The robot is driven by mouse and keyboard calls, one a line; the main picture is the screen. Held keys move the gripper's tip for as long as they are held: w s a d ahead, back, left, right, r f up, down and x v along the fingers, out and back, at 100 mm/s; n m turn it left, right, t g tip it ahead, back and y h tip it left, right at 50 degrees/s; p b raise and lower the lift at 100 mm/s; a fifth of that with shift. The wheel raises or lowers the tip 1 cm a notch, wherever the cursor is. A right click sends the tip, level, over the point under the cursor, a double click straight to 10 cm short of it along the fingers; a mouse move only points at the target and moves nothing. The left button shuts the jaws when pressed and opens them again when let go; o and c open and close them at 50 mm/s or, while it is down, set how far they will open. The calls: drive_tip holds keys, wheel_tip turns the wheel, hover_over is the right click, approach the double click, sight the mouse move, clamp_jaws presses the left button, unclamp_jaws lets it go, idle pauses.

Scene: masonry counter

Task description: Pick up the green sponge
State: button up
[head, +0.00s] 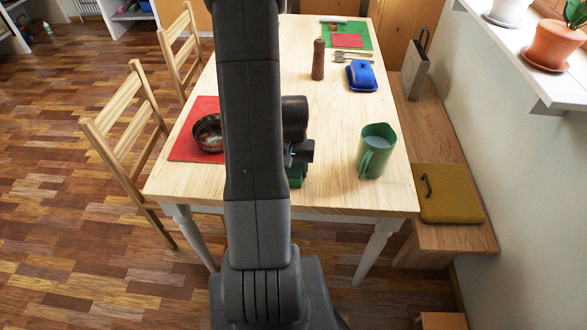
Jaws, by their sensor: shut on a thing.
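My gripper (297,158) is over the near part of the table, partly hidden behind my own arm. It is shut on a green thing, the green sponge (295,178), whose right part shows just below the fingers. The rest of the sponge is hidden by my arm. I cannot tell whether the sponge touches the tabletop.
A green jug (376,151) stands right of my gripper on the wooden table (335,190). A metal bowl (208,133) sits on a red mat (187,150) at left. Farther back are a brown mill (318,60) and a blue butter dish (361,76).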

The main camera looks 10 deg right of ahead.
wheel_tip(320, 180, up, 10)
idle(0.5)
